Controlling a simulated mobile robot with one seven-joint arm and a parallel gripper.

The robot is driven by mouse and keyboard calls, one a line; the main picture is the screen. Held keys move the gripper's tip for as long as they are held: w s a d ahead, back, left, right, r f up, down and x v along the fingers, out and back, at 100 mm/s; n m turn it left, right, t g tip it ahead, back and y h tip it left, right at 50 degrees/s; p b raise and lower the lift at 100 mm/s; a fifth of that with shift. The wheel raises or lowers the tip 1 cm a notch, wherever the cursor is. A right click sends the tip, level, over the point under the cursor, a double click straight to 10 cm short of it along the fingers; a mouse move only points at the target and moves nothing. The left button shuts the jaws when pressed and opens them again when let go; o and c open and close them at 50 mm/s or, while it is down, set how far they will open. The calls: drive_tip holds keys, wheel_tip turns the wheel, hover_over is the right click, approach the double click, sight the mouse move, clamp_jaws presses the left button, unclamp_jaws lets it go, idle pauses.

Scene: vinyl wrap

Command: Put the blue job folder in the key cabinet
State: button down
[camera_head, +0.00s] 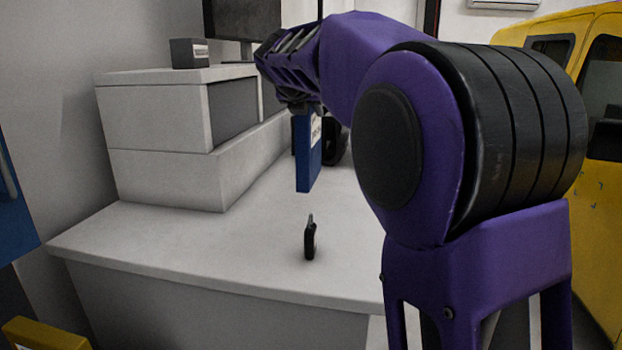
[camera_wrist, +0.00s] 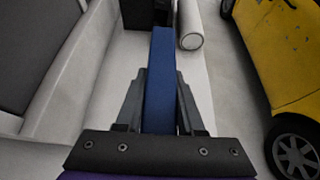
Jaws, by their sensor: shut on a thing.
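The blue job folder (camera_head: 308,155) hangs upright below my gripper (camera_head: 300,108) in the head view, with a white label on its side. It is held above the white counter. In the wrist view the folder (camera_wrist: 160,80) stands between the two dark fingers of my gripper (camera_wrist: 160,105), which are shut on it. The head view shows only part of the gripper behind my arm. I cannot make out a key cabinet for certain; a white unit (camera_head: 155,165) with a dark-fronted upper box stands at the back left of the counter.
A small black upright object (camera_head: 310,240) stands on the white counter (camera_head: 220,250). A dark box (camera_head: 188,53) sits on top of the white unit. A white roll (camera_wrist: 190,28) lies beyond the folder. A yellow vehicle (camera_wrist: 280,50) is at the right. The counter's front left is clear.

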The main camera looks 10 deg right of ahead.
sight(310, 144)
wheel_tip(310, 144, down, 8)
drive_tip(key=b, duration=0.2)
drive_tip(key=shift+r+b, duration=0.15)
drive_tip(key=shift+b, duration=0.2)
drive_tip(key=c, duration=0.5)
unclamp_jaws()
